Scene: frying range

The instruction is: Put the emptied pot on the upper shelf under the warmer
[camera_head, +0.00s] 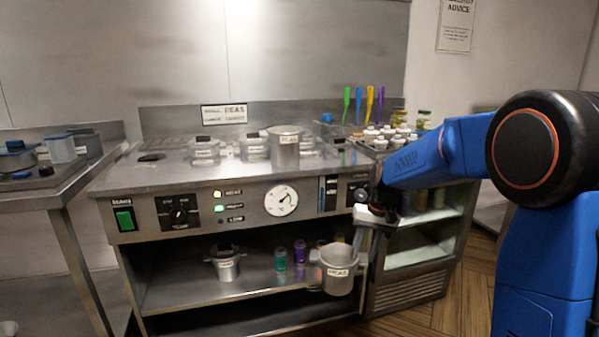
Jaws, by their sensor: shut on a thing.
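My gripper (363,247) is shut on a grey metal pot (338,272) with a white label that seems to read "PEAS". The pot hangs roughly upright in front of the right part of the open bay under the warmer. Its inside shows only as a pale rim, so I cannot tell what is in it. The warmer (232,182) is a steel counter with a green switch, knobs and a round dial. Its upper shelf (180,291) lies below the control panel. Another labelled pot (226,268) stands on that shelf at the left.
A teal jar (281,259) and a purple jar (300,252) stand on the upper shelf, just left of the held pot. Shelf space shows between the other pot and the left wall. Several pots, including a taller one (285,150), stand on the warmer top.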

